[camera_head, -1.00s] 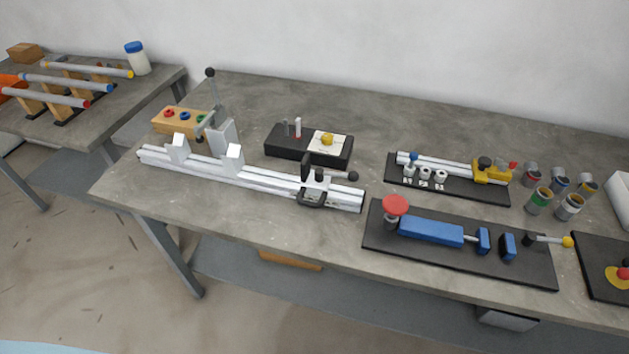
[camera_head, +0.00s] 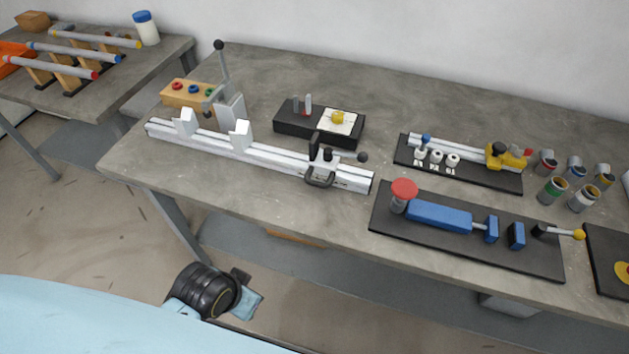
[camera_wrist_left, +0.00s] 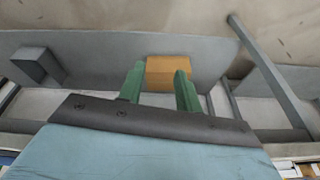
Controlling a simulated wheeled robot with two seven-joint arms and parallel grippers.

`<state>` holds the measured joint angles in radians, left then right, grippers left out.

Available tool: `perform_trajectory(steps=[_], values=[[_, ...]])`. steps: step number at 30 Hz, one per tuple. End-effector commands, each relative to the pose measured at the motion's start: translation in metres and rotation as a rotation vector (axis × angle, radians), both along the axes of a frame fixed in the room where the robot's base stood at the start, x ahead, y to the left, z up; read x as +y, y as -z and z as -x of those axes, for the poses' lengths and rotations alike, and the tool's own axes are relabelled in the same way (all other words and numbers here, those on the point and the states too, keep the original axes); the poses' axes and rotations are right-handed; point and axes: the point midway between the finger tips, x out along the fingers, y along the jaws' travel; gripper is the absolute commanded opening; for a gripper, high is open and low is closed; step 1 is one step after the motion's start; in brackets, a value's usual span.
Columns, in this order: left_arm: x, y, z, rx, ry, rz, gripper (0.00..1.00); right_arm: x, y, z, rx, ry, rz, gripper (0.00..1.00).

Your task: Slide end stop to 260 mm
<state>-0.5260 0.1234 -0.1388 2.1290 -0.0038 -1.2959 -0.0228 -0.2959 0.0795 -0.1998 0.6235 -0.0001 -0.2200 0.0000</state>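The end stop (camera_head: 322,164) is a dark block with a black loop handle in front and a lever with a round black knob to its right. It sits near the right end of a long white rail (camera_head: 270,160) on the bench. Two white V-blocks stand farther left on the rail. The scale is too small to read. My left gripper (camera_wrist_left: 161,80) shows in the left wrist view, its two green fingers apart with nothing held between them. It is away from the end stop, which is not in that view. My right gripper is not in view.
A toggle clamp (camera_head: 226,95) stands behind the rail's left half. A black base with a white pad (camera_head: 338,122) lies behind the end stop. A blue clamp fixture (camera_head: 440,216) is close to its right. An orange-brown block (camera_wrist_left: 170,73) lies below the bench.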

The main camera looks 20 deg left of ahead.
Motion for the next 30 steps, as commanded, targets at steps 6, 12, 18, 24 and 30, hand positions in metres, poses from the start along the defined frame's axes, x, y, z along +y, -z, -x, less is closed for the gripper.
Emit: perform_trajectory(steps=[6, 12, 18, 24, 30], values=[[0.007, -0.075, -0.031, -0.233, 0.220, -0.103, 0.34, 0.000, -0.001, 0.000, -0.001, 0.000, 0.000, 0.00], [0.004, -0.100, -0.071, -0.491, 0.514, -0.264, 0.34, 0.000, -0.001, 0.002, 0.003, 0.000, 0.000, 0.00], [-0.007, -0.120, -0.102, -0.762, 0.830, -0.466, 0.34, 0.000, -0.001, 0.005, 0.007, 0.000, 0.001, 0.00], [-0.022, -0.137, -0.116, -1.024, 1.121, -0.682, 0.34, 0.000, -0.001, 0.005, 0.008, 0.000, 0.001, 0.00], [-0.030, -0.146, -0.117, -1.150, 1.239, -0.784, 0.34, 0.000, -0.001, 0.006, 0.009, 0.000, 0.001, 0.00]])
